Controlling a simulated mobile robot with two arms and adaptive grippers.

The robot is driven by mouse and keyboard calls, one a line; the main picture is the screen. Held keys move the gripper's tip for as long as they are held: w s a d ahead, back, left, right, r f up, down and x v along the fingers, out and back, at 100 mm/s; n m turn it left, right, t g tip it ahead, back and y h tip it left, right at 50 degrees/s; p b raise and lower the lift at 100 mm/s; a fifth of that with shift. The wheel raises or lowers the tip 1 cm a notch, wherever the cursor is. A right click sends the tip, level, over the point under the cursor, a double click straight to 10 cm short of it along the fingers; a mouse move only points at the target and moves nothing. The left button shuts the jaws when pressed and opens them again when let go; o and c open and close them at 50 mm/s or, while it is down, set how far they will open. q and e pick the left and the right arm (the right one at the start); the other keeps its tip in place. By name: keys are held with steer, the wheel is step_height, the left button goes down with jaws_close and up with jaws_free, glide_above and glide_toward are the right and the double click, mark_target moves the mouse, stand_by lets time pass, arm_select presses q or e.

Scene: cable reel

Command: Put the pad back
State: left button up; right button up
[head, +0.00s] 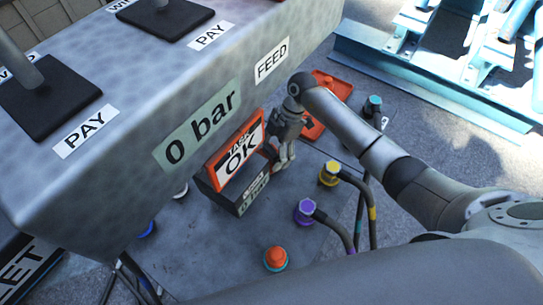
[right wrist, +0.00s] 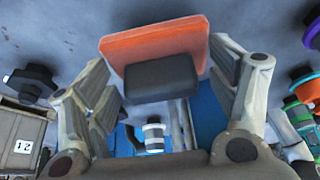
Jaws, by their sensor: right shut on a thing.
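The pad (right wrist: 155,43) shows in the right wrist view as an orange slab with a dark grey block (right wrist: 160,78) on its near side. My right gripper (right wrist: 162,90) has its fingers on both sides of this block and is shut on the pad. In the head view my right gripper (head: 284,160) points down beside the box with the orange-framed "JACK OK" sign (head: 241,157). The held pad is mostly hidden there, and I cannot tell whether it touches the ground. My left gripper is not in view.
A large grey console (head: 130,150) overhangs the left. Near the gripper stand yellow (head: 329,174), purple (head: 305,209) and orange (head: 275,259) couplings, with hoses on some. Orange-red plates (head: 313,124) lie behind my right gripper. A light blue steel frame (head: 430,75) stands at the back right.

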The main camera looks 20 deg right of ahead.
mark_target(272, 158)
step_height(272, 158, down, 3)
steer(key=shift+r, duration=0.15)
steer(key=shift+f, duration=0.2)
steer(key=o, duration=1)
steer(key=shift+c, duration=0.2)
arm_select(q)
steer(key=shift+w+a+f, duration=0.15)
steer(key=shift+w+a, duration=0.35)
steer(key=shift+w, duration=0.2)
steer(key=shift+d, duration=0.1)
arm_select(e)
steer(key=shift+r, duration=0.1)
steer(key=shift+r, duration=0.15)
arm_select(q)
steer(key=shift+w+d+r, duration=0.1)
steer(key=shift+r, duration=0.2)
arm_select(e)
steer(key=v, duration=1.1)
steer(key=shift+r, duration=0.4)
steer(key=shift+d, duration=0.15)
